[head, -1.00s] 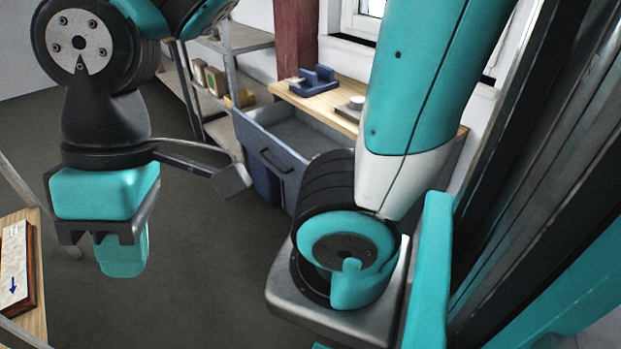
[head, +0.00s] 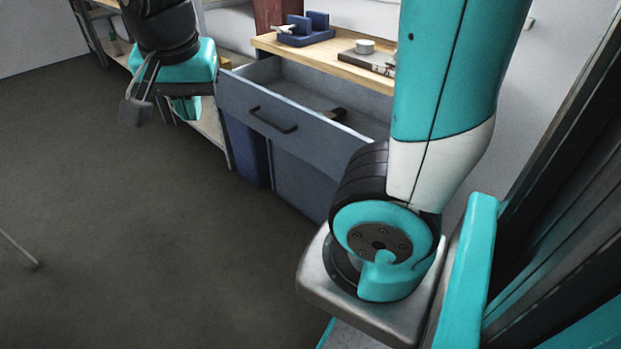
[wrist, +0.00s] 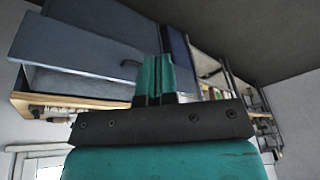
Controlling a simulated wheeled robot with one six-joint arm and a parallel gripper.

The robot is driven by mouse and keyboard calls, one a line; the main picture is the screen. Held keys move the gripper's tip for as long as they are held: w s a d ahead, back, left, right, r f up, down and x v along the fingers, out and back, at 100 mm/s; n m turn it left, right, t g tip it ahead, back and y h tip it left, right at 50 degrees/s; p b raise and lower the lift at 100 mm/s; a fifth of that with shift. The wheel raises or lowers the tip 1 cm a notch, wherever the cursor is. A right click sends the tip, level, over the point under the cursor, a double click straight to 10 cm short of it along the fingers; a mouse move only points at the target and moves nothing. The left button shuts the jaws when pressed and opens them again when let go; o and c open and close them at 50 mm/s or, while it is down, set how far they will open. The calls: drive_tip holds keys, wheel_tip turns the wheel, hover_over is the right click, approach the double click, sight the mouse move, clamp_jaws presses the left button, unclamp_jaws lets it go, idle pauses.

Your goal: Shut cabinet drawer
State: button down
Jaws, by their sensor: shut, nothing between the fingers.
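The cabinet drawer (head: 290,125) is blue-grey with a dark bar handle, and it stands pulled out from under a wooden worktop. A dark object (head: 336,114) lies inside it. My gripper (head: 186,112) is left of the drawer front in the head view, apart from the handle (head: 272,121); its fingertips are partly hidden there. In the wrist view my gripper (wrist: 154,78) shows its teal fingers together and empty. The open drawer (wrist: 75,62) appears upside down to the left of the fingers.
The wooden worktop (head: 325,58) carries a blue fixture (head: 305,30) and a grey block with a round part (head: 368,55). A dark blue bin (head: 245,150) stands beside the cabinet (head: 300,185). Shelving is at the back left.

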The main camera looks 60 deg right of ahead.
drive_tip(key=w+d+f+m+h+b, duration=0.2)
drive_tip(key=d+f+m+h+b, duration=0.2)
drive_tip(key=d+f+m+b, duration=0.6)
drive_tip(key=m+g+h+b, duration=0.3)
drive_tip(key=m+g+b, duration=0.2)
drive_tip(key=m+b, duration=1.4)
approach(318, 151)
wheel_tip(318, 151, down, 4)
drive_tip(key=n+b, duration=0.1)
drive_tip(key=d, duration=0.2)
drive_tip(key=s+d+b, duration=0.1)
drive_tip(key=shift+d+f, duration=0.25)
drive_tip(key=shift+f, duration=0.05)
drive_tip(key=shift+s+d+r, duration=0.15)
drive_tip(key=shift+d, duration=0.4)
